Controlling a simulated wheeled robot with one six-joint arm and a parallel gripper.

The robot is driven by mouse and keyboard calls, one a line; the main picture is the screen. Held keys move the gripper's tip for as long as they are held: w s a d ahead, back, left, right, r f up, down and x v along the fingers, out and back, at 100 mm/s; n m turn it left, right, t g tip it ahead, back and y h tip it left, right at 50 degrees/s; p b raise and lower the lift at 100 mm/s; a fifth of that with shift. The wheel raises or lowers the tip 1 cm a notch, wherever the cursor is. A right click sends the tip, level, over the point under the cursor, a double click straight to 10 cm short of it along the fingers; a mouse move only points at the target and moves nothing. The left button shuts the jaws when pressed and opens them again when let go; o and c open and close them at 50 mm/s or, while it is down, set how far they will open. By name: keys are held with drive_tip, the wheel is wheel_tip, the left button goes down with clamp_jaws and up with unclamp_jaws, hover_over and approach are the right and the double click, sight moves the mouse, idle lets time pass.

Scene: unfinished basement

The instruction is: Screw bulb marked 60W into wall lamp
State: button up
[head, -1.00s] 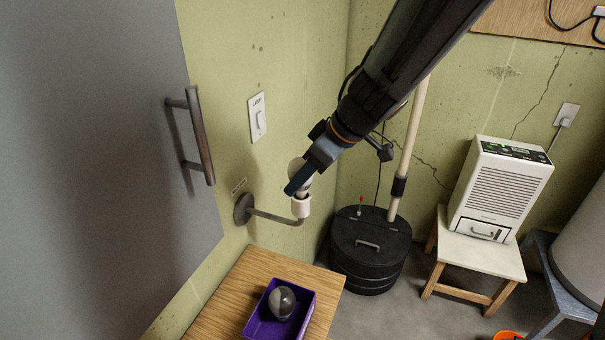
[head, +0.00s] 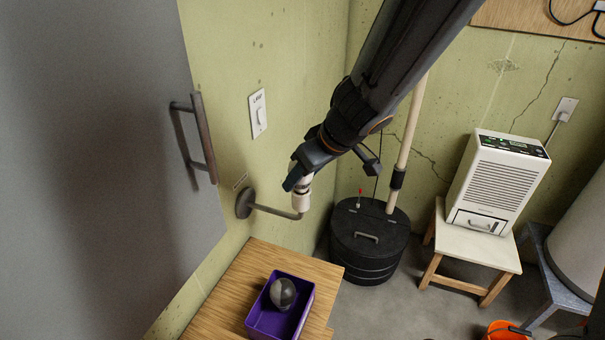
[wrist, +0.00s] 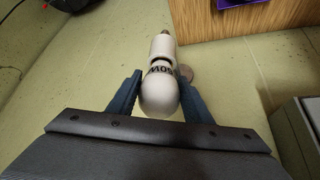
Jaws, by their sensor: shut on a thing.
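A white bulb (wrist: 160,94) with dark lettering that reads like 60W upside down is between the fingers of my gripper (wrist: 160,78). My gripper also shows in the head view (head: 299,178), shut on the bulb and hiding most of it. The wall lamp's white socket (head: 301,201) points up at the end of its grey arm (head: 274,211). The socket also shows in the wrist view (wrist: 163,47). The bulb's base end is in line with and at the socket's mouth. How deep it sits cannot be told.
A wooden table (head: 228,290) below carries a purple tray (head: 262,322) with a dark grey bulb (head: 283,293) inside. A switch marked LAMP (head: 258,114) and a grey door with a handle (head: 203,138) are at left. A black lidded bin (head: 366,245) stands behind.

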drive_tip(key=shift+a+m+t+h, duration=0.15)
drive_tip(key=shift+m+t+h, duration=0.2)
drive_tip(key=shift+m, duration=0.55)
drive_tip(key=shift+m+t+h, duration=0.25)
drive_tip(key=shift+m+h, duration=0.2)
drive_tip(key=shift+m, duration=0.45)
drive_tip(key=o, duration=1.1)
drive_tip(key=shift+s+r, duration=0.1)
drive_tip(key=shift+r, duration=0.1)
